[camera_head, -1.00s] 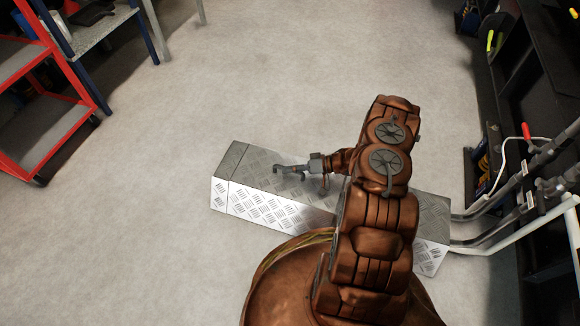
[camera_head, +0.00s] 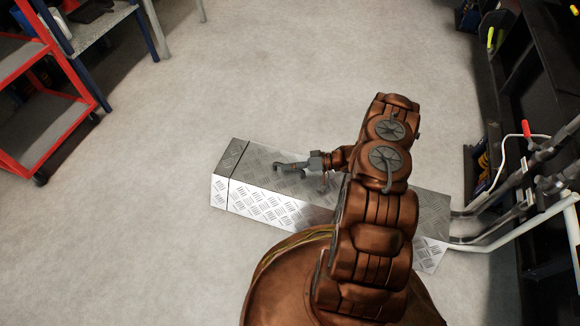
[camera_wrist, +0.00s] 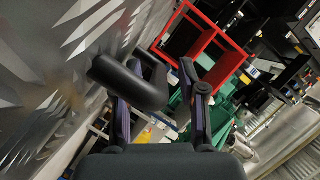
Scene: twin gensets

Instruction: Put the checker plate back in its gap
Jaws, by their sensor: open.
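A long box run with checker-plate covers lies across the floor in the head view. The checker plate (camera_head: 262,158) by my gripper lies on its left half, beside a seam near the left end. Its top looks level with the end section (camera_head: 231,155). My gripper (camera_head: 280,167) is open and low over this plate, pointing left. In the wrist view patterned metal (camera_wrist: 60,75) fills the left side, close to my gripper (camera_wrist: 160,85). My arm hides the middle of the run.
A red shelf cart (camera_head: 45,130) stands at the upper left, beside a workbench (camera_head: 95,30). Pipes and a white rail (camera_head: 520,235) come close to the run's right end. Dark equipment lines the right side. The floor behind the run is clear.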

